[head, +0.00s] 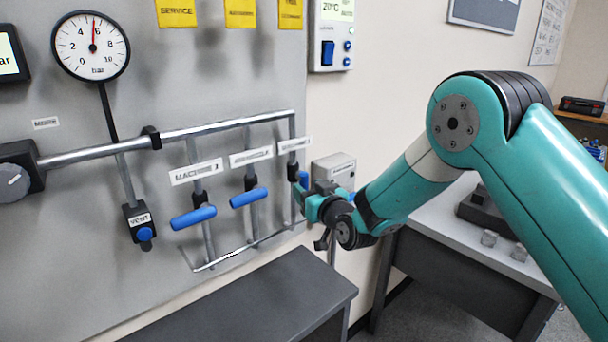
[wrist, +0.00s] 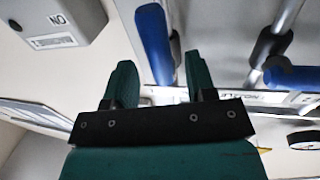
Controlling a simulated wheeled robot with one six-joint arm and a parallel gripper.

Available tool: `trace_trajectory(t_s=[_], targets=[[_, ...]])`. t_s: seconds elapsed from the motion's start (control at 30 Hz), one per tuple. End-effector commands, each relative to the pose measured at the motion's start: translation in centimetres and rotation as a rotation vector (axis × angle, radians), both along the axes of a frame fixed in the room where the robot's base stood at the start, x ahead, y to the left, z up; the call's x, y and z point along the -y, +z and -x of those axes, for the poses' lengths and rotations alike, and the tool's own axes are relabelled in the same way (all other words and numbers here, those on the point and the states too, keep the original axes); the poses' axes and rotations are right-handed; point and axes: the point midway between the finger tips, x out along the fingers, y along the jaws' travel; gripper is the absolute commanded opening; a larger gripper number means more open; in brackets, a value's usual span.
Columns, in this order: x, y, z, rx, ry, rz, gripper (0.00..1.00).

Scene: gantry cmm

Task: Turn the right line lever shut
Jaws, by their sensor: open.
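The right line lever is a blue handle (head: 303,179) at the right end of the panel's pipes, partly hidden by my gripper in the head view. In the wrist view the blue handle (wrist: 155,45) appears roughly in line with its pipe, and its lower end reaches between my fingers. My gripper (head: 309,196) is at this lever. In the wrist view its two green fingers (wrist: 158,72) are apart, one on each side of the handle's end. Whether they touch it cannot be told.
The middle blue lever (head: 249,197) and left blue lever (head: 193,217) lie across their pipes. A grey box (head: 334,170) is on the wall just right of the panel. A dark grey bench (head: 260,295) stands below, and a table (head: 450,230) is at the right.

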Motion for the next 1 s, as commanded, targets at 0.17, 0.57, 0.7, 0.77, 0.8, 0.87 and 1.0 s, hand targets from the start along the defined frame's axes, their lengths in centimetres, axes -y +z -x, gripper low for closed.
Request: trace_trajectory(t_s=[0.17,0.57,0.7,0.77,0.8,0.87,1.0], targets=[[-1.0,0.1,-1.9,-0.001,0.001,0.000,0.51],[-1.4,-0.1,-2.6,-0.001,0.000,0.000,0.51],[-1.4,0.0,-2.6,-0.001,0.000,0.000,0.23],[-1.3,0.0,-2.6,-0.001,0.000,0.000,0.10],[-1.3,0.0,-2.6,0.000,-0.001,0.000,0.00],[-1.3,0.0,-2.6,0.000,-0.001,0.000,0.00],[-1.3,-0.1,-2.8,-0.003,-0.002,-0.003,0.00]])
